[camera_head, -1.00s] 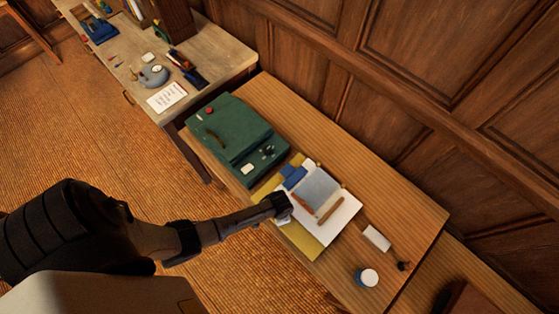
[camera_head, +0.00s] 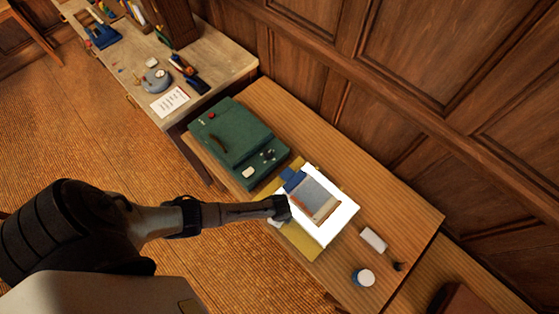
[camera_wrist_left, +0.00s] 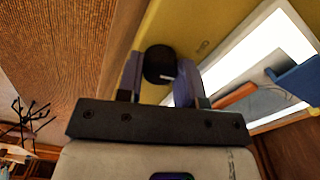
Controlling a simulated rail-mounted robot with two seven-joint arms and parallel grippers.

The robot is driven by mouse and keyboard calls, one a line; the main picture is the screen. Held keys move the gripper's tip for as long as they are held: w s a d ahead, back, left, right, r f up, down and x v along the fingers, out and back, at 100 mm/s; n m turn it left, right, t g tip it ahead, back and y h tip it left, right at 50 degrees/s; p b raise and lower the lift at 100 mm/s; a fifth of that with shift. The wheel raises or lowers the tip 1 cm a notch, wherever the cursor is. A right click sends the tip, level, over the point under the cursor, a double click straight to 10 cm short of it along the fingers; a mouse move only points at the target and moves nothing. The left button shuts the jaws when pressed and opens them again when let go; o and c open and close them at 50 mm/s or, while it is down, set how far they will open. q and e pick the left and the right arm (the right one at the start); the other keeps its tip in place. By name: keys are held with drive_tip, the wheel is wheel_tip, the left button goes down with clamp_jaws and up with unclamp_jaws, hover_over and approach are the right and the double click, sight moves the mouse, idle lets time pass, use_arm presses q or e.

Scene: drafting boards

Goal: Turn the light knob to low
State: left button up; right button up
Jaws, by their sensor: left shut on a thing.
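The light knob (camera_wrist_left: 159,62) is a dark round knob with a small white mark. It stands by the yellow board (camera_wrist_left: 200,22) in the left wrist view. My left gripper (camera_wrist_left: 162,75) is shut on it, one finger on each side. In the head view my left gripper (camera_head: 279,208) is at the near-left edge of the light panel (camera_head: 343,222) and hides the knob. The panel glows bright white, and its glowing surface also shows in the left wrist view (camera_wrist_left: 245,55). My right gripper is not in view.
A grey sheet, a blue block (camera_head: 293,180) and an orange-brown piece lie on the panel. A green case (camera_head: 235,140) stands to the left. The wood-panelled wall is behind.

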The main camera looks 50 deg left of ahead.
use_arm(q)
drive_tip(key=shift+m, duration=1)
drive_tip(key=o, duration=0.9)
drive_tip(key=shift+r, duration=0.1)
wheel_tip(320, 180, up, 14)
drive_tip(key=shift+f+p, duration=0.2)
drive_tip(key=shift+p, duration=0.3)
